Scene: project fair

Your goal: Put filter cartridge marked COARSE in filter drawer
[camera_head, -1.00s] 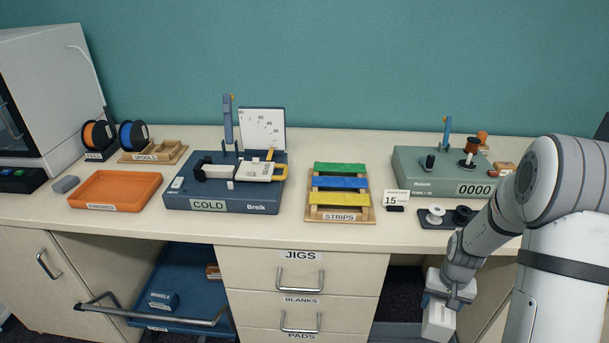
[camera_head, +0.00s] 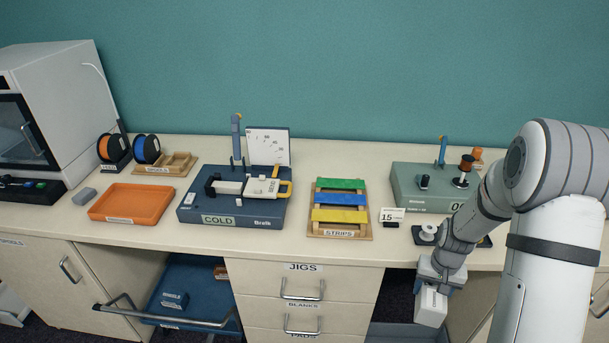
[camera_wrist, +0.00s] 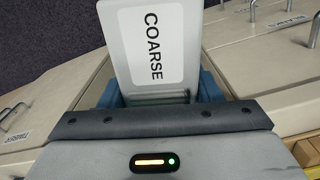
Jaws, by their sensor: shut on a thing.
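The white filter cartridge (camera_wrist: 150,45) with the label COARSE shows in the wrist view, between the blue fingers of my gripper (camera_wrist: 155,88). My gripper is shut on it. In the head view the white cartridge (camera_head: 431,306) hangs below my gripper (camera_head: 438,278), in front of the counter at the right of the JIGS drawers. Its label cannot be read there. I cannot make out a filter drawer by name in these frames.
A blue pull-out drawer (camera_head: 196,277) stands open at the lower left, with small boxes in it. The JIGS drawer (camera_head: 301,283) is shut. A wooden STRIPS rack (camera_head: 338,233), an orange tray (camera_head: 105,217) and a blue COLD device (camera_head: 190,214) stand on the counter.

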